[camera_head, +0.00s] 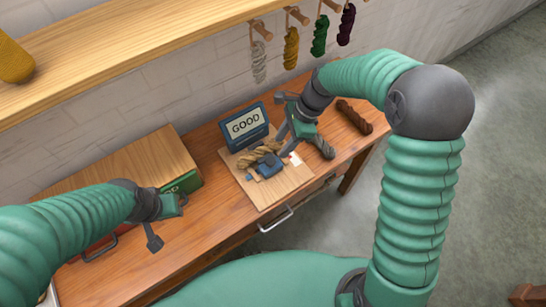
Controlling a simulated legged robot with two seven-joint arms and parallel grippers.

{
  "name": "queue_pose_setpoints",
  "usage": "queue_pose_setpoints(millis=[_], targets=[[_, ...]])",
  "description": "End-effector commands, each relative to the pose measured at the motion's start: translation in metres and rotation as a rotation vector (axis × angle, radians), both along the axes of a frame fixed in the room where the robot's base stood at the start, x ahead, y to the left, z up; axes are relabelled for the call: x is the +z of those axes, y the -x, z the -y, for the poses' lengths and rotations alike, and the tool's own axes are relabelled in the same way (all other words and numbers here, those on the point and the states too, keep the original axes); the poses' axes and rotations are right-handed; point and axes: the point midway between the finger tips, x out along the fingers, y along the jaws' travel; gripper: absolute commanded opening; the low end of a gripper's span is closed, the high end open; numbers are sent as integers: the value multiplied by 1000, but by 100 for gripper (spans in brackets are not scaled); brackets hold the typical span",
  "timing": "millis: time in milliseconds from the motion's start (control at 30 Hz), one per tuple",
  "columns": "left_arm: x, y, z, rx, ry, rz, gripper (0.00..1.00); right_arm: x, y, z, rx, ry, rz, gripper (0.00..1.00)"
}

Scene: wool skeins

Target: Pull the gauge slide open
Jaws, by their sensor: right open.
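The gauge stands on a light wooden board (285,191) on the workbench. Its blue-framed display (246,127) reads GOOD. In front of the display, a tan skein (259,155) lies at a small blue block (268,167), which looks like the gauge slide; I cannot tell how far open it is. My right gripper (291,130) is open, just right of the display and above the board's far right part. Whether it touches anything is unclear. My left gripper (167,218) looks open and empty, over the bench left of the board.
A grey skein (322,147) and a brown skein (354,117) lie right of the board. A green box (182,185) is beside my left gripper. Several skeins hang from wall pegs. A drawer handle (276,220) juts from the bench front. Bench between the green box and board is clear.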

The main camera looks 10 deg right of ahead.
Motion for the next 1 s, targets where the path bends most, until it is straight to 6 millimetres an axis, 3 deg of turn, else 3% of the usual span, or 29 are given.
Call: queue_pose_setpoints(millis=[100, 300, 667, 1000], targets=[[-2, 0, 0, 0, 0, 0, 36, -31, 1, -13, 2, -1, -5, 41], [-3, 0, 0, 0, 0, 0, 36, -65, 1, -26, 2, 1, 0, 41], [-3, 0, 0, 0, 0, 0, 36, -74, 0, -31, 2, 2, 3, 41], [-3, 0, 0, 0, 0, 0, 36, -74, 0, -30, 2, 2, 4, 0]])
